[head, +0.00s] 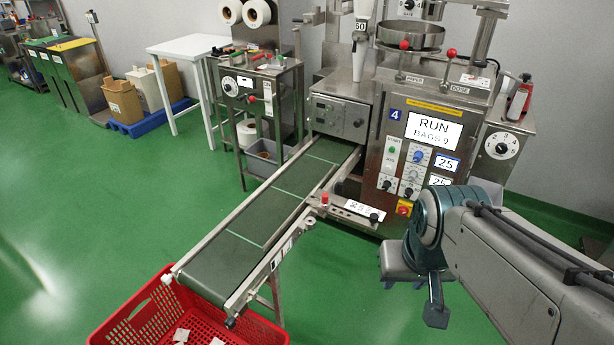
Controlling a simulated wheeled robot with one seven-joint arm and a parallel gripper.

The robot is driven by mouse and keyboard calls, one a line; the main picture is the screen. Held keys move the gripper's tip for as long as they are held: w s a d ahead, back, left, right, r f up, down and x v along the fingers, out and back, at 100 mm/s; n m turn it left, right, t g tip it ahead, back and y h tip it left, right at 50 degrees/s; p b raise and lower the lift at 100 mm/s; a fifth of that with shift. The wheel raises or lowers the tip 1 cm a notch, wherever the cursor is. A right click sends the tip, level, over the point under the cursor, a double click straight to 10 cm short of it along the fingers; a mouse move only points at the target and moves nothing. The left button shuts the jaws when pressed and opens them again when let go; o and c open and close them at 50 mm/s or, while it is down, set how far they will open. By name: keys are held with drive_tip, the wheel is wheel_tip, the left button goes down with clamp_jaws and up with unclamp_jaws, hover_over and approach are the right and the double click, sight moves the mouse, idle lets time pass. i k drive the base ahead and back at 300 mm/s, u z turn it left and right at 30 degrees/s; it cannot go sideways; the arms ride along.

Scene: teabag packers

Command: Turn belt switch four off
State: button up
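The packing machine (372,147) marked with a blue 4 stands at the right, its screen (433,131) reading RUN, BAGS 9. Its front panel carries a green START button, a blue dial (420,156), a left black knob (387,185), a right black knob (409,192) and a red button on yellow (404,208). The labels by the knobs are too small to read, so I cannot tell which is the belt switch or how it is set. My gripper (436,314) hangs low in front of the machine, apart from the panel; its finger opening is unclear.
A green conveyor belt (262,212) slopes from the machine toward a red crate (140,322) holding a few teabags. A white label plate (364,211) and small knobs sit on a bar beside the belt. Green floor is open at left.

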sight(339, 187)
drive_tip(key=z, duration=0.15)
drive_tip(key=i, duration=1.5)
drive_tip(key=u, duration=0.4)
